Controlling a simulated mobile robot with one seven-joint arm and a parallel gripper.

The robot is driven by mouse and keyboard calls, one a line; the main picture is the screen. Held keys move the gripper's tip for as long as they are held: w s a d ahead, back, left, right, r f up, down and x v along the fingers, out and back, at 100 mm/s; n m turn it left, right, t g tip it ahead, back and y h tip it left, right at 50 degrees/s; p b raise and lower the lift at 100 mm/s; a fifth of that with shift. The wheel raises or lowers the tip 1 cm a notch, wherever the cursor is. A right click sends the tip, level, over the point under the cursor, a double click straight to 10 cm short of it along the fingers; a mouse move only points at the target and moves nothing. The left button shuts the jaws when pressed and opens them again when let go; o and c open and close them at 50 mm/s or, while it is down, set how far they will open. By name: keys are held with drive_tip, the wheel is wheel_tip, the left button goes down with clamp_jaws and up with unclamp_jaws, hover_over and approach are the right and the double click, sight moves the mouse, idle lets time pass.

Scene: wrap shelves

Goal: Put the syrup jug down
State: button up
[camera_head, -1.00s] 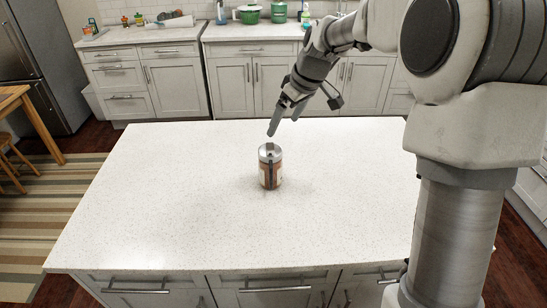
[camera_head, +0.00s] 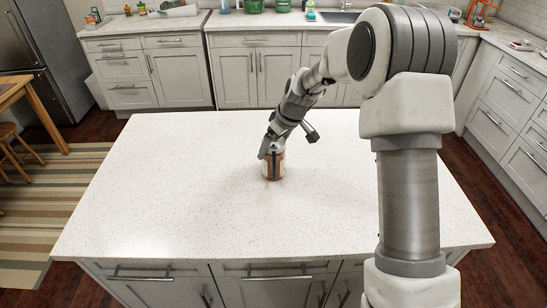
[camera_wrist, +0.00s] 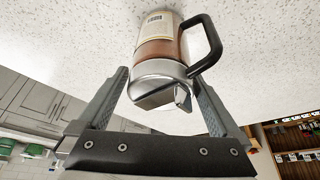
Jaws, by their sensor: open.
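The syrup jug (camera_head: 273,169) stands upright on the white speckled island top (camera_head: 180,200), near its middle. In the wrist view the jug (camera_wrist: 158,50) shows a pale label, brown syrup, a metal lid with a spout and a black handle at the right. My gripper (camera_head: 269,147) is down at the jug's top in the head view and hides part of it. In the wrist view my gripper (camera_wrist: 161,76) is open, with one finger on each side of the lid. A gap shows at the left finger; I cannot tell whether the right one touches.
The island top around the jug is bare. Back counters hold a green pot (camera_head: 253,6) and a sink (camera_head: 337,16). A wooden table (camera_head: 28,95) stands at the left, and drawers line the right.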

drive_tip(key=shift+x, duration=1.55)
drive_tip(key=shift+s, duration=0.1)
drive_tip(key=shift+c, duration=0.2)
drive_tip(key=shift+r, duration=0.1)
clamp_jaws()
